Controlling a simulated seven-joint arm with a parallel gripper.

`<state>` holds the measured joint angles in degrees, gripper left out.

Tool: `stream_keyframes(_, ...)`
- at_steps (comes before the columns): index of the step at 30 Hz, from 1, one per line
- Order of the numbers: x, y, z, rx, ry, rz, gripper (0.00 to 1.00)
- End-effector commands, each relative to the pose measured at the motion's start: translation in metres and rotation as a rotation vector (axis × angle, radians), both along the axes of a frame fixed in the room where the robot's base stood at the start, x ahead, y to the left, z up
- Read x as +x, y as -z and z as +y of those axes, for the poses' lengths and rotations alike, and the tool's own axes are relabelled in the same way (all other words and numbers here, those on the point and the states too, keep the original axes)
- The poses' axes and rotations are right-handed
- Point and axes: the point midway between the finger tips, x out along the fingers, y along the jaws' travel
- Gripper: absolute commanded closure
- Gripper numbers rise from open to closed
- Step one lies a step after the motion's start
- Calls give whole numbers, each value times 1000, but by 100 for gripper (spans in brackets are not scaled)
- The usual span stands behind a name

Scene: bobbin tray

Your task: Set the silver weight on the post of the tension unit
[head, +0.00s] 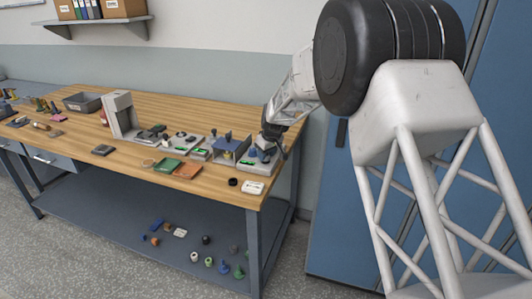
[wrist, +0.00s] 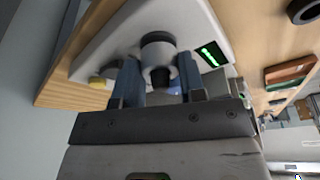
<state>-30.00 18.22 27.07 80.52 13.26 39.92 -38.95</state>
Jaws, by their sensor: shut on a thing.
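My gripper (head: 271,138) is over the right end of the bench. In the wrist view its two blue-grey fingers (wrist: 160,80) are shut on the silver weight (wrist: 159,55), a short grey cylinder with a dark upper band. Behind the weight is the tension unit (wrist: 105,48), a pale housing with a green-lit display (wrist: 212,54). The head view shows this unit (head: 252,167) under my gripper. The weight hides the post, and I cannot tell whether the weight touches the unit. In the head view the gripper hides the weight.
Left of the unit are a grey stand with blue parts (head: 228,152), a green tray (head: 167,165) and an orange tray (head: 187,171).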

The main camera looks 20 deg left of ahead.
Motion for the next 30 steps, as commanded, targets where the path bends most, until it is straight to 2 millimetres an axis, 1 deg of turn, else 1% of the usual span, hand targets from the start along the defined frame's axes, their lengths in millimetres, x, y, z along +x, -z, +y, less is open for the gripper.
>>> stream_keyframes(8, 0, 4, 0, 1, 0, -1, 89)
stream_keyframes(22, 0, 4, 0, 0, 0, 0, 89)
stream_keyframes(23, 0, 4, 0, 0, 0, 0, 58)
stream_keyframes(27, 0, 4, 0, 0, 0, 0, 37)
stream_keyframes(28, 0, 4, 0, 0, 0, 0, 33)
stream_keyframes(30, 0, 4, 0, 0, 0, 0, 33)
